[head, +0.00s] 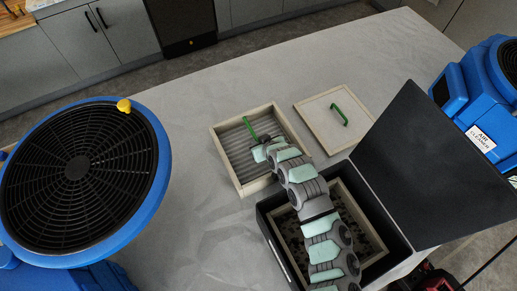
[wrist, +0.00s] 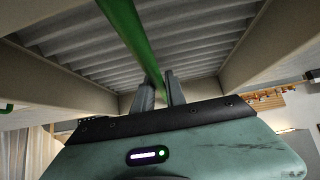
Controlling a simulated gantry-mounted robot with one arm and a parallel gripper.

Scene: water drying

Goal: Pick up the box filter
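The box filter (head: 229,160) is a shallow, light wooden frame with a grey corrugated inside and a green bar handle (head: 249,127). It is on the grey table in the middle of the head view. In the wrist view its corrugated face (wrist: 213,45) and frame walls fill the upper part, with the green handle (wrist: 140,38) running down between my fingers. My gripper (wrist: 160,92) has one finger on each side of the handle, with a gap about as narrow as the bar. It looks shut on the handle. In the head view my arm hides the fingertips and the filter's right part.
A black open case (head: 275,241) with a framed, dirty-looking insert (head: 372,236) lies under my arm; its lid (head: 432,165) stands up at right. A flat panel with a green handle (head: 312,110) lies behind. A blue fan (head: 160,165) is at left, a blue air cleaner (head: 470,110) at right.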

